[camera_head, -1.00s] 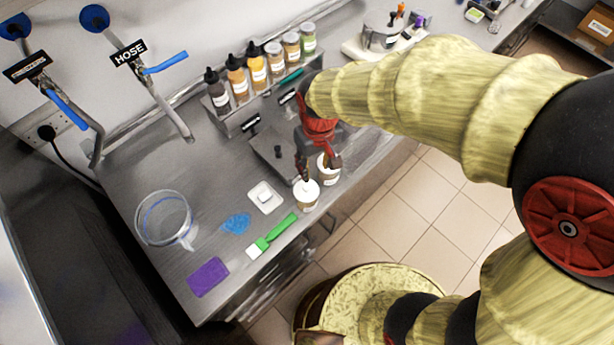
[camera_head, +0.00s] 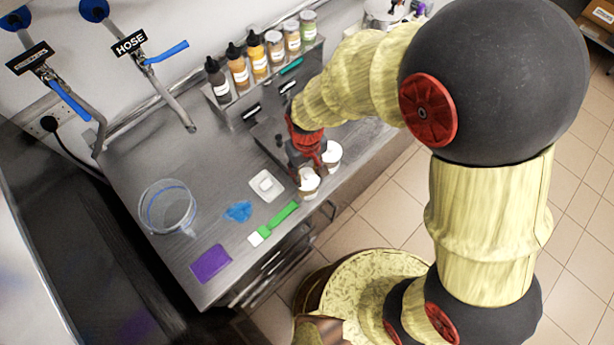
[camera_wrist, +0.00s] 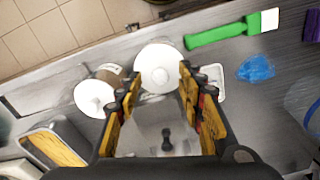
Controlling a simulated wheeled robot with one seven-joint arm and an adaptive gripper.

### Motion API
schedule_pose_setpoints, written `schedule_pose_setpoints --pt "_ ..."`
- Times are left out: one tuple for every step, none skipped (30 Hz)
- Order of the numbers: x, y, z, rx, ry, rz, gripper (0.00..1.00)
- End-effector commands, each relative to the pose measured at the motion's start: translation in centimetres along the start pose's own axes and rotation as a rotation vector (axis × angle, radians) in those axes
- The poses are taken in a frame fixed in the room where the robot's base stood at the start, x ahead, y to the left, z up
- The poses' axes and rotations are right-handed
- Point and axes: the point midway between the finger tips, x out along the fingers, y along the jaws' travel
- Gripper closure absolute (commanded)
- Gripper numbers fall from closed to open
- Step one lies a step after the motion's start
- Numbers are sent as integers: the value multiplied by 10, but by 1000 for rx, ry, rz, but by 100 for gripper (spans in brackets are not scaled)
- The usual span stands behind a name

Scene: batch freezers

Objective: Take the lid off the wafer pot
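Two small pots with white lids stand near the counter's front edge. The nearer pot (camera_head: 309,184) is under my gripper (camera_head: 307,163); the other pot (camera_head: 331,155) is just to its right and behind. I cannot read which is the wafer pot. In the wrist view a round white lid (camera_wrist: 158,68) lies between the tips of my gripper (camera_wrist: 160,76), which is open with a finger on either side. Whether the fingers touch the lid is unclear. The second pot (camera_wrist: 103,84), with a brown side, is left of the left finger.
A white square dish (camera_head: 258,191) is left of the pots, beside a green-handled brush (camera_head: 281,217), a blue cloth-like piece (camera_head: 238,211) and a purple block (camera_head: 211,263). A clear jug (camera_head: 168,208) stands further left. A bottle rack (camera_head: 232,112) is behind.

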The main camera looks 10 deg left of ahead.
Motion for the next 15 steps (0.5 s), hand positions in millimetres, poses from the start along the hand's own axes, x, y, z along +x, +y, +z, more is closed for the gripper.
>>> schedule_pose_setpoints --pt "0 0 0 0 1 0 62" --pt "0 0 0 0 1 0 62" --pt "0 0 0 0 1 0 62" --pt "0 0 0 0 0 0 62" --pt "-1 0 0 0 1 0 63" --pt "-1 0 0 0 1 0 66" --pt "-1 0 0 0 1 0 67" --pt "-1 0 0 0 1 0 69" --pt "-1 0 0 0 0 0 71" --pt "-1 0 0 0 1 0 73" --pt "-1 0 0 0 1 0 75" --pt "-1 0 0 0 1 0 77" --pt "-1 0 0 0 1 0 79" --pt "-1 0 0 0 1 0 80" --pt "-1 0 0 0 1 0 83"
